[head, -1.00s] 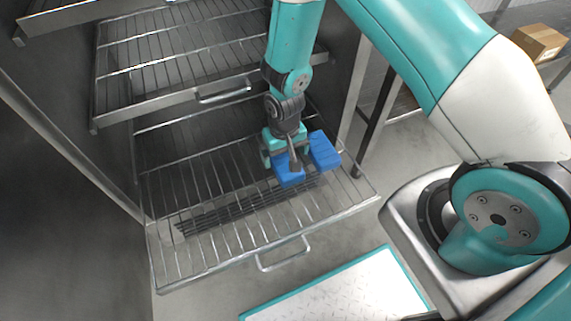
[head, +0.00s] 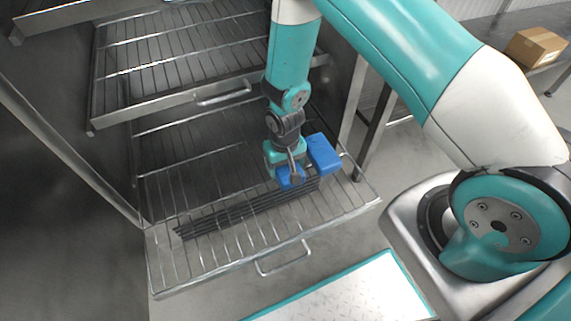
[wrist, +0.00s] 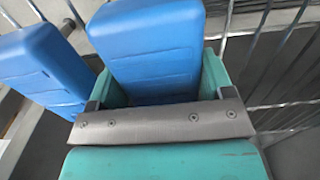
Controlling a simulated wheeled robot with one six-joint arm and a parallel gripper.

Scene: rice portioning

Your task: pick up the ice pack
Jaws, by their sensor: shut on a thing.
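Two blue ice packs are on the pulled-out lower wire rack. My gripper (head: 284,170) points down over this rack and is shut on the left ice pack (head: 285,181). In the wrist view this ice pack (wrist: 150,45) sits between the two teal fingers, with its near end hidden behind the grey gripper plate. The other ice pack (head: 324,153) stands just to the right of my gripper in the head view. In the wrist view this second pack (wrist: 40,65) is at the left, outside the fingers. Whether the held pack still touches the rack cannot be told.
The lower wire rack (head: 225,252) extends from a steel cabinet and its front is bare. Another rack (head: 150,108) hangs above, left of my arm. A cabinet wall (head: 45,190) stands at left. A cardboard box (head: 535,47) sits on a table at back right.

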